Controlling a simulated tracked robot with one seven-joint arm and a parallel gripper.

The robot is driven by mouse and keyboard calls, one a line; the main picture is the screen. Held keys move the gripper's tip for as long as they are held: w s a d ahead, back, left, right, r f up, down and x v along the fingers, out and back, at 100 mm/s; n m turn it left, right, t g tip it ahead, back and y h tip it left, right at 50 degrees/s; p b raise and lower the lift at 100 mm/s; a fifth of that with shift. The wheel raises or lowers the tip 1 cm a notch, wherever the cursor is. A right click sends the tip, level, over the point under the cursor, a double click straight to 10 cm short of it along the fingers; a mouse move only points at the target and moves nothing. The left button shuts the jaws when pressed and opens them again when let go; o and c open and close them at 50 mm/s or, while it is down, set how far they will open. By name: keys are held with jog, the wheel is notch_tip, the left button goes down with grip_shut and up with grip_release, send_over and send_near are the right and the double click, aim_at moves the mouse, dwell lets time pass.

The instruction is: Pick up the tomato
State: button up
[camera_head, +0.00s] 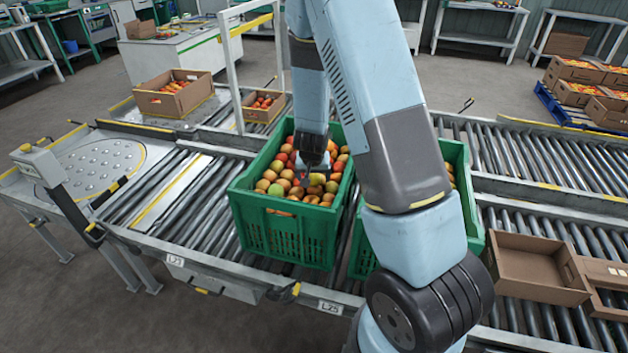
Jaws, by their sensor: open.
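A green crate (284,236) full of tomatoes stands on the roller conveyor, in the middle of the head view. The tomatoes (276,175) are red, orange and yellow-green and lie heaped close together. My gripper (309,184) is open and points down into this crate, low among the tomatoes near its middle. The tomatoes right at its fingertips are partly covered by the gripper, and I cannot tell whether it touches one. My arm hides part of the crate's right side.
A second green crate (454,153) with tomatoes stands just right, mostly behind my arm. An empty cardboard box (538,275) lies on the rollers at right. Cardboard boxes with tomatoes (180,101) stand at the back left. The rollers left of the crate (190,215) are clear.

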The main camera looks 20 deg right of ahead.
jog(key=shift+w+f, duration=0.2)
jog(key=shift+f, duration=0.3)
jog(key=c, duration=0.8)
jog(key=shift+r, duration=0.1)
jog(key=shift+c, duration=0.2)
